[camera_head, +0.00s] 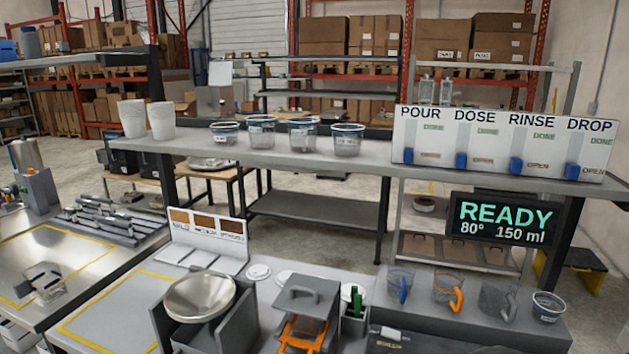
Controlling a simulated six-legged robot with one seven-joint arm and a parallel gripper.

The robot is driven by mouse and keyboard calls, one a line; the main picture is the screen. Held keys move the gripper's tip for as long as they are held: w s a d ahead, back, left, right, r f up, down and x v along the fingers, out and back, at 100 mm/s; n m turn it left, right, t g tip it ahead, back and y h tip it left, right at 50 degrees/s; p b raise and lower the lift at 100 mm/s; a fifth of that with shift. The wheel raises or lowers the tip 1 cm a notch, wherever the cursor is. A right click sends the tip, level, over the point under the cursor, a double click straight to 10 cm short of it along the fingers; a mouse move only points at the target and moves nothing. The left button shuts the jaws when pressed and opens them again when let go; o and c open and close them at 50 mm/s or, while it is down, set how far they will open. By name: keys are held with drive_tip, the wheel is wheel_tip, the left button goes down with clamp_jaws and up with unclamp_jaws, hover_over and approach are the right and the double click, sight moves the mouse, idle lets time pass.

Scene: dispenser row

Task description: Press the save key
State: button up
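I cannot make out a key marked save in the head view. A white panel (500,143) marked POUR, DOSE, RINSE and DROP stands on the right of the back shelf. It has a blue slider under each word, with small DONE and OPEN labels. A dark display (503,219) below it reads READY, 80° and 150 ml. A dark panel (400,342) with small, unclear lettering is cut off at the bottom edge. My gripper is not in view.
Several clear cups with blue rims (262,131) stand on the back shelf (290,157). A metal bowl (199,296), a grey machine with an orange part (303,330) and handled jugs (447,288) crowd the front bench. A yellow-outlined area (110,310) at front left is bare.

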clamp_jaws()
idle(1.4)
